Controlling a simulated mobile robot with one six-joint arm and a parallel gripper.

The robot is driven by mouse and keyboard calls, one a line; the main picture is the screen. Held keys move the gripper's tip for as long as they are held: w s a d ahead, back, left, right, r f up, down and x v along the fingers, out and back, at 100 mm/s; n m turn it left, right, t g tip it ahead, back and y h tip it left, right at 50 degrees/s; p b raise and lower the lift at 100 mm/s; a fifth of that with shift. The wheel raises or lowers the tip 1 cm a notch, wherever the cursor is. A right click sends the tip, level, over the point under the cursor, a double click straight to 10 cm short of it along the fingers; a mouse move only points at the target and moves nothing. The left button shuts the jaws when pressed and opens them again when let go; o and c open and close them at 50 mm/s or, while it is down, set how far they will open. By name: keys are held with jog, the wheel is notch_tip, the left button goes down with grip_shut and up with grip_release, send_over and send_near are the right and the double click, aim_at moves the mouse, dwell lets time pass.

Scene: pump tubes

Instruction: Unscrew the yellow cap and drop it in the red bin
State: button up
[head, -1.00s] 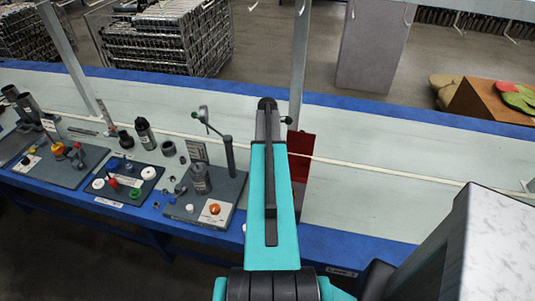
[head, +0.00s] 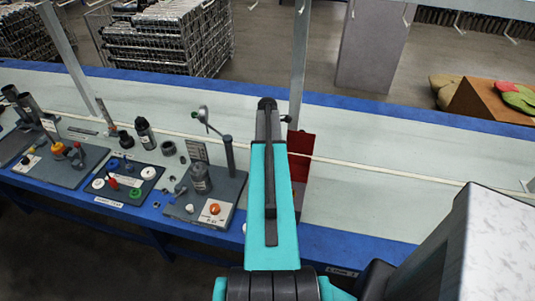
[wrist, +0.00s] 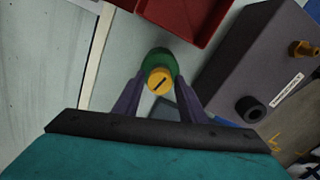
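The yellow cap (wrist: 159,79), round with a dark slot across its top, shows in the wrist view on or over a green round body (wrist: 154,59). I cannot tell whether they touch. My gripper (wrist: 160,80) has one dark finger on each side of the cap, both close to its edge. Whether the fingers press on it is not clear. The red bin (wrist: 190,32) is just beyond, at the top of the wrist view. In the head view the red bin (head: 301,143) is partly hidden by my arm, and the cap and fingers are hidden.
A dark grey block (wrist: 235,80) with a brass fitting and a black knob stands close to the right in the wrist view. Boards with pump parts (head: 207,196) fill the bench's left side. A metal post (head: 299,70) rises behind the bin. The bench right of the bin is clear.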

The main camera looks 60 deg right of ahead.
jog(key=shift+m, duration=0.3)
jog(key=shift+m, duration=1.6)
jog(key=shift+m, duration=0.3)
jog(key=shift+m, duration=1.5)
jog(key=shift+m, duration=1.8)
jog(key=shift+m, duration=0.3)
